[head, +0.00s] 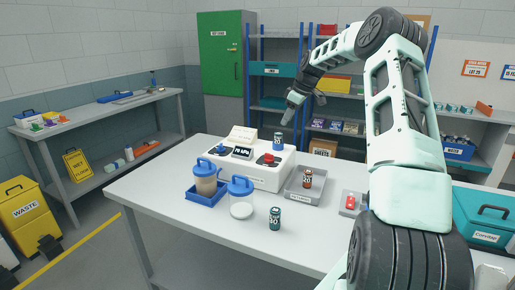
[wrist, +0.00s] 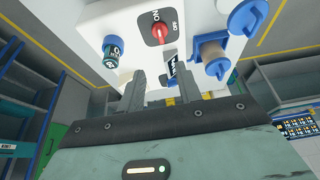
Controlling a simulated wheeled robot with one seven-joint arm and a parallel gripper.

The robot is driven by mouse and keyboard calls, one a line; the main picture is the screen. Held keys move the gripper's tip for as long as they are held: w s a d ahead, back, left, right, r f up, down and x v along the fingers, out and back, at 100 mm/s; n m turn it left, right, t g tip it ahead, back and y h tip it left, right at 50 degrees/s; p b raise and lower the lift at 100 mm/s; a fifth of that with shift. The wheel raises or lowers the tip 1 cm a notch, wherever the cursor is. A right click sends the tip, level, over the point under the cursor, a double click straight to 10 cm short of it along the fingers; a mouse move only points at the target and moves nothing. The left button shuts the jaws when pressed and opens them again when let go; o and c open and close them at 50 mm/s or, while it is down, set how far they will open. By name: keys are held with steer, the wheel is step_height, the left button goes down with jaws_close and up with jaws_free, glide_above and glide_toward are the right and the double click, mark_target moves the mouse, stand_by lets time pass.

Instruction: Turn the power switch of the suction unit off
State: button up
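The suction unit (head: 262,177) is a white box on the table, with a small display (head: 242,153) on its sloped front. Its red power switch (head: 268,159) sits on a dark plate at the right. In the wrist view the red switch (wrist: 160,31) is near the top, between ON and OFF marks; its handle seems to lie nearer ON, but I cannot be sure. My gripper (head: 289,117) is above the unit, apart from the switch. In the wrist view its two fingers (wrist: 160,72) are spread with nothing held between them.
Two blue-lidded jars (head: 205,182) (head: 241,205) stand in front. A dark bottle (head: 275,218) stands near the table's front.

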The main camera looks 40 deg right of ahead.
mark_target(269, 154)
steer(key=p+x, duration=0.5)
steer(key=x, duration=1.1)
steer(key=shift+a+f, duration=0.1)
steer(key=shift+f, duration=0.35)
jaws_close()
